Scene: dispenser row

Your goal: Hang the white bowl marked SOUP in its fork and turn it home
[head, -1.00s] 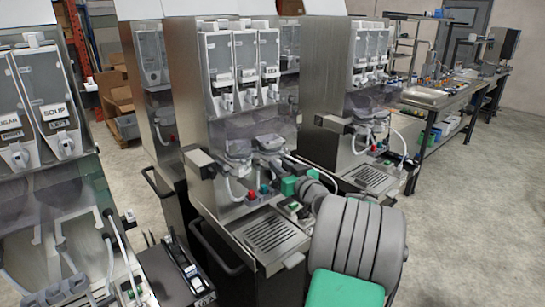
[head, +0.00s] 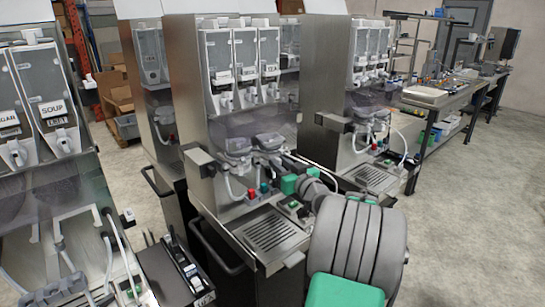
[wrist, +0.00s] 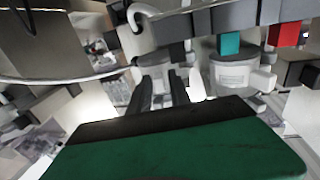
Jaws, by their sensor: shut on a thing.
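My gripper (head: 282,164) reaches in at the front of the middle dispenser, mostly hidden behind my own wrist. In the wrist view its two dark fingers (wrist: 161,92) are close together, with a pale piece (wrist: 155,70) at their tips. This appears to be the white bowl, gripped, but its SOUP mark does not show. In the head view a pale bowl (head: 269,139) sits at the gripper's far end, beside another bowl (head: 237,146) to its left. I cannot tell whether the held bowl touches its fork; the fork is not clear.
The middle dispenser has several labelled hoppers (head: 246,70), a teal and a red knob (head: 265,187), a hose and a drip grate (head: 270,233). Another dispenser (head: 355,110) stands to the right. Open floor lies at right.

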